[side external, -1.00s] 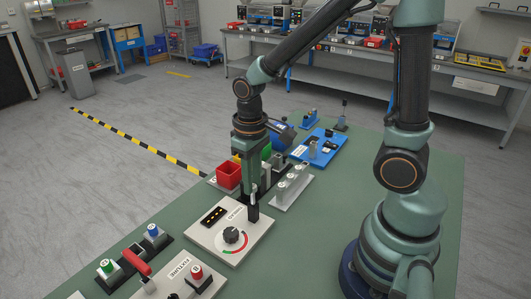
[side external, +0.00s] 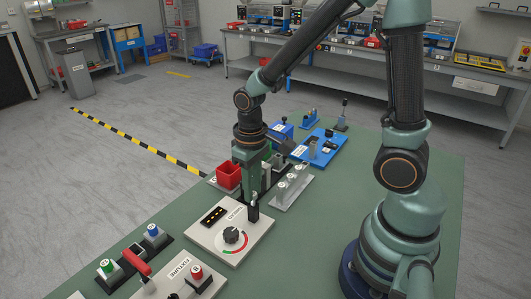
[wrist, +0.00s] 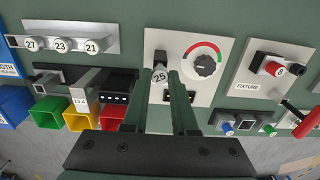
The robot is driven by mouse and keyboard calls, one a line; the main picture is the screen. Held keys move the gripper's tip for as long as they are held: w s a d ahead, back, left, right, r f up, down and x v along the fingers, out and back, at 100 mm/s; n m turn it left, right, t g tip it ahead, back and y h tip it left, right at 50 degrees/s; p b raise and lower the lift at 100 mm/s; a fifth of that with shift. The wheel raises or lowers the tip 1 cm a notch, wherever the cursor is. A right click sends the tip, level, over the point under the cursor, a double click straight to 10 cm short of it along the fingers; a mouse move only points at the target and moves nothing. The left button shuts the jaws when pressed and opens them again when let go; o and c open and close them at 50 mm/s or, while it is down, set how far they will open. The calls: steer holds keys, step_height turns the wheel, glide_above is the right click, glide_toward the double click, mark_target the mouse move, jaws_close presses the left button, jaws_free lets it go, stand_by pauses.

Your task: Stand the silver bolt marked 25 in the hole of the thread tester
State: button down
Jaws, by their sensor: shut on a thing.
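The silver bolt marked 25 (wrist: 160,76) shows its round white head in the wrist view, between the two fingertips of my gripper (wrist: 161,72). My gripper is shut on it. In the side view my gripper (side external: 254,194) points down over a small black block (side external: 253,214) on a pale panel with a dial (side external: 205,238). The black block also shows just beyond the bolt in the wrist view. The panel's label is too small to read, so I cannot tell whether it is the thread tester. The bolt's shank is hidden, and I cannot tell whether it is in a hole.
A grey rack (wrist: 115,38) holds bolts marked 27, 23 and 21. Green, yellow and red bins (side external: 228,175) stand beside my gripper. A fixture panel (wrist: 250,90) with a red knob lies on the other side.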

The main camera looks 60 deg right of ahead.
steer(key=shift+f, duration=0.25)
steer(key=c, duration=0.6)
jaws_free()
steer(key=shift+o, duration=0.2)
steer(key=o, duration=0.3)
steer(key=shift+o, duration=0.2)
steer(key=shift+r, duration=0.1)
steer(key=shift+r, duration=3.95)
